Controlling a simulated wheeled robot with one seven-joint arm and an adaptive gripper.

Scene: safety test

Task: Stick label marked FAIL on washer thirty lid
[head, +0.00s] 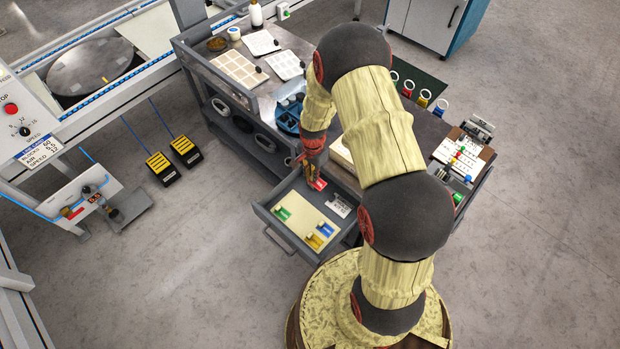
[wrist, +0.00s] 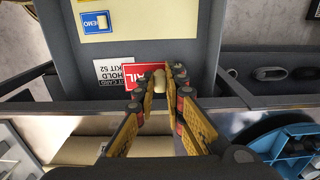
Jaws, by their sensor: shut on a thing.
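My gripper (wrist: 158,88) reaches down into an open grey drawer. Its fingers are closed on a small cream tab at the edge of a red label (wrist: 144,72). In the head view the red label (head: 318,184) shows just beside the gripper (head: 312,176), at the drawer's back end. I cannot tell whether the label still touches the drawer floor. No lid marked washer thirty can be read; a large round grey disc (head: 90,66) lies in the frame at upper left.
The drawer (head: 268,232) also holds a cream card (head: 300,222) with green, yellow and blue tags, and a white printed card (head: 340,205). The workbench above carries trays and a blue caddy (head: 290,112). Yellow pedals (head: 160,165) stand on the open floor at left.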

